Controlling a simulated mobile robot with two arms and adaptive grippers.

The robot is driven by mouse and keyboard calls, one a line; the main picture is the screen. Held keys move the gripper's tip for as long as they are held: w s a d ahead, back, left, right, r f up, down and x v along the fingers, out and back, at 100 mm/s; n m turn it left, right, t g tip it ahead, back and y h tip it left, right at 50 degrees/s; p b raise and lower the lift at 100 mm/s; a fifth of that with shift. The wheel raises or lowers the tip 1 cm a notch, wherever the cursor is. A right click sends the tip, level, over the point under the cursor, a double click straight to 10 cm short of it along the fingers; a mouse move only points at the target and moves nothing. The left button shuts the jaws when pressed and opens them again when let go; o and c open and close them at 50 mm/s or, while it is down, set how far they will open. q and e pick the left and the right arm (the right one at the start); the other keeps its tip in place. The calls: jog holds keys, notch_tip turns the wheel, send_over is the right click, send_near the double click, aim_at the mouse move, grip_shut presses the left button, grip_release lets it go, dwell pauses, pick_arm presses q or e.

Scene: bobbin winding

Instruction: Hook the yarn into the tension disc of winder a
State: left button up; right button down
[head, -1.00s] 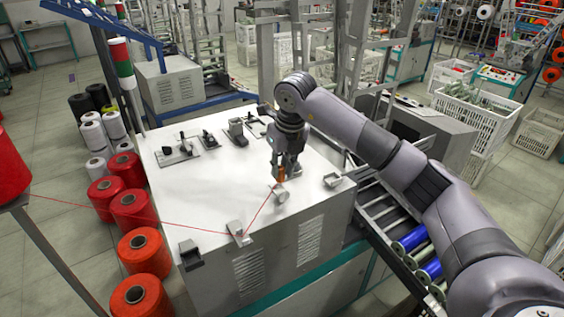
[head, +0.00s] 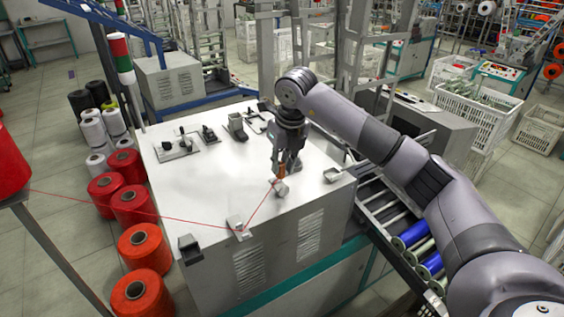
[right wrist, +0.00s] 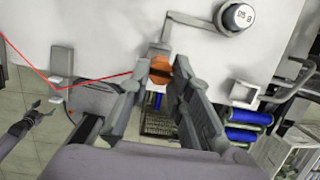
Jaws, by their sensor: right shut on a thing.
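The red yarn (head: 120,209) runs from the red cone (head: 10,165) at the left edge to a small grey guide bracket (head: 236,222) at the front of the white winder top. From there it rises to my right gripper (head: 281,176). That gripper is shut on a small orange piece (right wrist: 160,70), where the yarn seems to end. The gripper points down, just above a small grey block (head: 281,190) near the front edge; I cannot tell whether they touch. A dark jointed part (right wrist: 38,114) at the right wrist view's left may be my left gripper.
Another grey bracket (head: 333,174) stands to the right on the winder top (head: 190,200). Several small fittings (head: 176,147) sit at the back. A rack with blue bobbins (head: 412,237) lies to the right, and red cones (head: 144,248) stand on the floor left.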

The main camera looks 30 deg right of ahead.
jog(key=shift+s+b+x, duration=0.2)
jog(key=shift+b+x, duration=0.35)
jog(key=shift+x, duration=0.25)
jog(key=shift+s+b+x, duration=0.2)
jog(key=shift+b+x, duration=0.3)
jog(key=shift+x, duration=0.25)
jog(key=shift+w+d+f, duration=0.1)
jog(key=shift+d, duration=0.1)
jog(key=shift+w+d+r, duration=0.1)
jog(key=shift+d, duration=1.1)
jog(key=shift+d+r, duration=0.1)
jog(key=shift+d, duration=1.1)
jog(key=shift+r, duration=0.1)
jog(key=shift+d+r+p, duration=0.25)
jog(key=shift+r+p, duration=0.55)
jog(key=shift+r, duration=0.35)
jog(key=shift+d+r+p, duration=0.25)
jog(key=shift+r+p, duration=0.55)
jog(key=shift+r, duration=0.3)
